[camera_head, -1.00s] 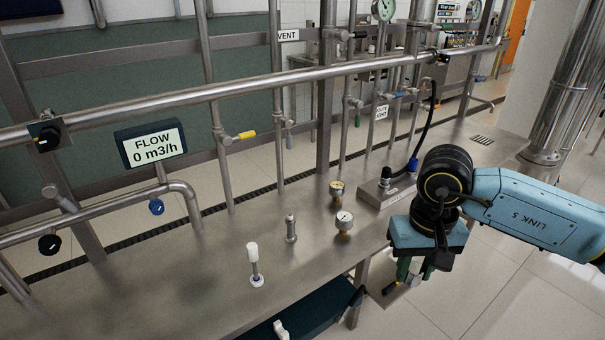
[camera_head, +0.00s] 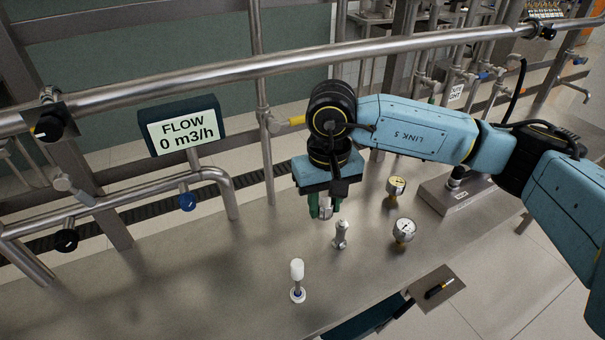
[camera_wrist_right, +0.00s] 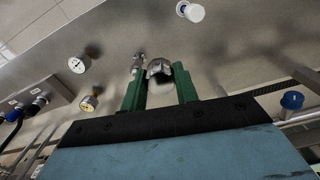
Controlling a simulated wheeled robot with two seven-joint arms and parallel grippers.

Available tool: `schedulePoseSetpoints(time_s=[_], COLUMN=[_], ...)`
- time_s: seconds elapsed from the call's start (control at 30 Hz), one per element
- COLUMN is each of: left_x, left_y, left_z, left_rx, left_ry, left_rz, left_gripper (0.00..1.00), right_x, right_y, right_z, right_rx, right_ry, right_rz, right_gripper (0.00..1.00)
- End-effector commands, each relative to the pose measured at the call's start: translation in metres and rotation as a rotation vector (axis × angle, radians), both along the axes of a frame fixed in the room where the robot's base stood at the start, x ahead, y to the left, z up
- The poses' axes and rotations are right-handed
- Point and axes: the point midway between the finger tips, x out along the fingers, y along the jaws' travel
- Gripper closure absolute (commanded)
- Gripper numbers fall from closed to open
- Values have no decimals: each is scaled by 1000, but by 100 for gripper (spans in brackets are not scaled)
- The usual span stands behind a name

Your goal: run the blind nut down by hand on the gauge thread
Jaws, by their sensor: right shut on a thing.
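My right gripper (camera_head: 326,210) has green fingers and points down over the steel bench. It is shut on a shiny, rounded metal nut (camera_wrist_right: 159,69), which shows between the fingertips in the right wrist view, where the gripper (camera_wrist_right: 160,80) fills the lower middle. A short upright metal post (camera_head: 341,236), which looks like the gauge thread, stands on the bench just right of and nearer than the gripper. It also shows beside the left fingertip in the wrist view (camera_wrist_right: 138,62). The nut appears apart from the post. My left gripper is out of view.
A white-topped post (camera_head: 297,280) stands in front. Two dial gauges, one brass-coloured (camera_head: 396,187) and one white-faced (camera_head: 403,231), stand to the right. A horizontal pipe (camera_head: 200,90) runs behind the arm. A flow display (camera_head: 182,130) reads 0 m3/h.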

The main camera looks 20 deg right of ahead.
Motion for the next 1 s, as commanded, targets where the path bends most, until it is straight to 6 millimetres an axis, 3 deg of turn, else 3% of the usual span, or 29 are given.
schedulePoseSetpoints(time_s=[0.17, 0.6, 1.0], left_x=[1, 1, 2], left_y=[2, 2, 2], left_z=[8, 31, 50], left_rx=[2, 2, 2], left_ry=[-1, -2, -4], left_rz=[0, 0, 1], left_gripper=[60, 60, 60], right_x=[10, 42, 52], right_y=[-5, -29, -66], right_z=[1, -8, -29], right_rx=[-2, -6, -11], right_ry=[4, 5, 2], right_rz=[-297, -1505, -2610], right_gripper=[98, 97, 97])
